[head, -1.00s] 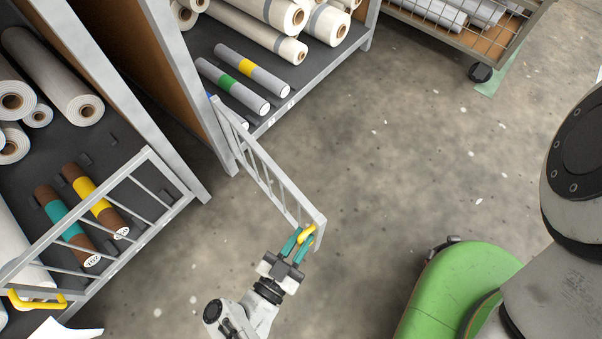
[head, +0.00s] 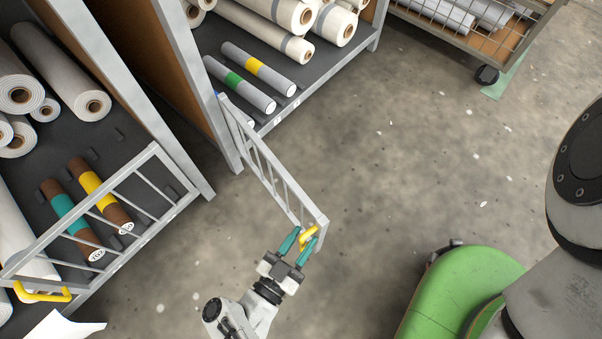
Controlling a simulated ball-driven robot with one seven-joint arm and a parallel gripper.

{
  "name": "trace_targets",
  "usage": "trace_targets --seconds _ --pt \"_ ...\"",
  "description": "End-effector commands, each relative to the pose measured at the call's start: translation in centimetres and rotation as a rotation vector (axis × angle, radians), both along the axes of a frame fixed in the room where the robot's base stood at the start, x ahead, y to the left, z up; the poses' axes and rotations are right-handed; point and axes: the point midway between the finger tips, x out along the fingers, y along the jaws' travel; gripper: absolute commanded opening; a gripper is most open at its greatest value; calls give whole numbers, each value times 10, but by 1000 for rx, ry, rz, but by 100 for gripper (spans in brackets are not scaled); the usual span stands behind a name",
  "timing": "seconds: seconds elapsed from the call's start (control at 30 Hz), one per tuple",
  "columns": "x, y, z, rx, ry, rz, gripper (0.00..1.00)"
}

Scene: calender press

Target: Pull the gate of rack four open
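The gate (head: 270,168) is a grey barred frame hinged at the left front post of the middle rack. It stands swung out from the rack front into the floor space, leaving the rack's front open. Its yellow handle (head: 309,235) is at the free end. My gripper (head: 307,235) has teal fingers, spread apart, one on each side of the handle. Whether a finger still touches the handle I cannot tell. No rack number is readable, so I cannot confirm which is rack four.
The left rack has a closed gate (head: 95,215) with a yellow handle (head: 40,296). Rolls with green and yellow bands lie on the middle rack's shelf (head: 330,75). A wheeled mesh cart (head: 490,50) stands at the upper right. The concrete floor (head: 420,160) right of the open gate is clear.

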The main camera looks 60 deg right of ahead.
Motion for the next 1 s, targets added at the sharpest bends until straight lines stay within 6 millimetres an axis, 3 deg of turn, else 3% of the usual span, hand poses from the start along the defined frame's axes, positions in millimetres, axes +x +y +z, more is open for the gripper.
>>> trace_targets --seconds 0.4,0.6,1.0 --pt "1 72 -1 4 2 1 35" --pt "1 97 -1 3 1 1 35" --pt "1 105 0 1 0 1 35"
